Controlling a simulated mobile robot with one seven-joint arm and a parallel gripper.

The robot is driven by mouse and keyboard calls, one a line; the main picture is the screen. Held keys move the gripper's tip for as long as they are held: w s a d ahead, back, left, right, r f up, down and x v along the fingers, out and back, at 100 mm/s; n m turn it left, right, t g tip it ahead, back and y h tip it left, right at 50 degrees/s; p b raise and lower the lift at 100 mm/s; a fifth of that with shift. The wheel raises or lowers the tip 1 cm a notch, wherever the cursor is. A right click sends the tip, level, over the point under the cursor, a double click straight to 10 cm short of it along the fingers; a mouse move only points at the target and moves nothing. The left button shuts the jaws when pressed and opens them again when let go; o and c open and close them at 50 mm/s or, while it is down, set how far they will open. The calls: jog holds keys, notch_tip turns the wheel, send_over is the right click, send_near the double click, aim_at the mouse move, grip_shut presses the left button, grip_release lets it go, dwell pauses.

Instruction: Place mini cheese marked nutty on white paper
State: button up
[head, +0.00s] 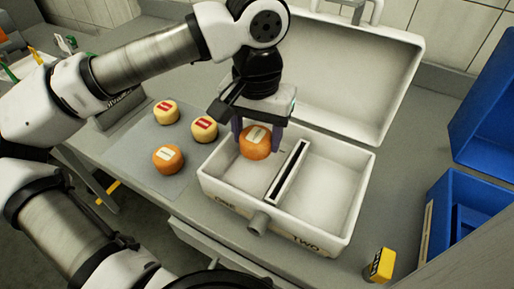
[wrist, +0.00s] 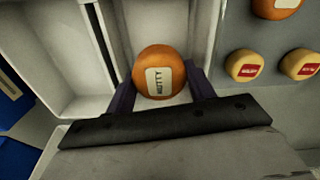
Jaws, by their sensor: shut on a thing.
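An orange mini cheese (head: 255,143) has a pale label, which reads NUTTY in the wrist view (wrist: 158,72). My gripper (head: 258,130) points down with one finger on each side of this cheese and is shut on it. The cheese is in or just over the left compartment, marked ONE, of an open white case (head: 345,195); whether it touches the floor of the compartment is unclear. A pale grey-white sheet (head: 143,142), likely the paper, lies on the counter left of the case. My gripper is to the right of the sheet.
On the sheet are two yellow cheeses with red labels (head: 166,111) (head: 204,128) and another orange cheese (head: 168,159). A divider (head: 287,172) splits the case, whose lid (head: 350,75) stands open behind. Blue bins (head: 462,205) and a yellow item (head: 380,265) are at right.

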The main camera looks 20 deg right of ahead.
aim_at(257, 164)
jog(key=shift+f, duration=2.35)
jog(key=shift+f, duration=0.15)
jog(key=o, duration=0.7)
jog(key=shift+o, duration=0.2)
notch_tip(257, 164, up, 12)
jog(key=shift+r+b, duration=0.2)
jog(key=shift+b, duration=0.25)
